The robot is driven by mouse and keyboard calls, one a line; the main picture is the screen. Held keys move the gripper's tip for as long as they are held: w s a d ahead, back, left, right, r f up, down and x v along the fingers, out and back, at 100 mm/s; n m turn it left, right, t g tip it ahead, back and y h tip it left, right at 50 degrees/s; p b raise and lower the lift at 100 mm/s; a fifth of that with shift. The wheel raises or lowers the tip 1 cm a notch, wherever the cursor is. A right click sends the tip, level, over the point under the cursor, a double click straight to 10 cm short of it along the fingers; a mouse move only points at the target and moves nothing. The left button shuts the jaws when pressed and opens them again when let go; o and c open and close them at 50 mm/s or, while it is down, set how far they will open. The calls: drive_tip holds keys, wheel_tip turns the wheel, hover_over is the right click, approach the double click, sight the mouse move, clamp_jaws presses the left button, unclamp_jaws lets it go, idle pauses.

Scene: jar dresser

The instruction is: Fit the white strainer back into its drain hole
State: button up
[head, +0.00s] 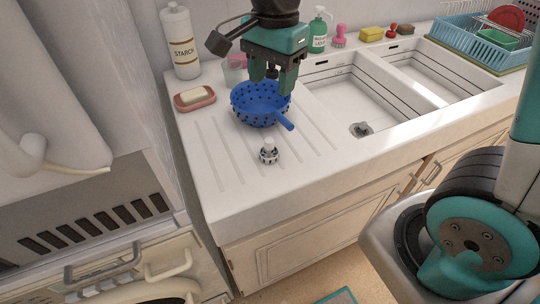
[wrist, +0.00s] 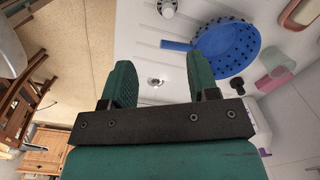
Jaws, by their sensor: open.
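The white strainer (head: 269,152) stands upright on the ribbed drainboard, in front of the blue colander (head: 257,104). It has a white knob and a dark-slotted lower part. In the wrist view the strainer (wrist: 167,7) is at the top edge, partly cut off. A dark drain hole (head: 361,130) shows in the floor of the left basin. A small drain-like round fitting (wrist: 155,82) shows between my fingers in the wrist view. My gripper (head: 273,88) is open and empty, pointing down near the colander, apart from the strainer. It also shows in the wrist view (wrist: 160,72).
A soap dish (head: 195,99) and starch bottle (head: 180,42) stand at the left. A green soap bottle (head: 317,32), pink brush (head: 339,36) and sponge (head: 372,34) line the back. A blue dish rack (head: 480,52) is at right. The drainboard front is clear around the strainer.

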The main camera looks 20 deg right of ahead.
sight(269, 140)
drive_tip(key=f+m, duration=0.1)
drive_tip(key=f, duration=0.3)
drive_tip(key=w+f, duration=0.1)
drive_tip(key=f, duration=0.3)
drive_tip(key=f+m+p, duration=0.1)
drive_tip(key=f, duration=0.4)
drive_tip(key=shift+w+d+m, duration=0.25)
drive_tip(key=shift+w+m, duration=0.05)
drive_tip(key=shift+w, duration=0.05)
drive_tip(key=shift+w+a+f+p, duration=0.1)
drive_tip(key=shift+f+p, duration=0.25)
drive_tip(key=shift+f, duration=1.05)
drive_tip(key=shift+w+f+p, duration=0.1)
drive_tip(key=shift+f+p, duration=0.2)
drive_tip(key=shift+f, duration=1.05)
clamp_jaws()
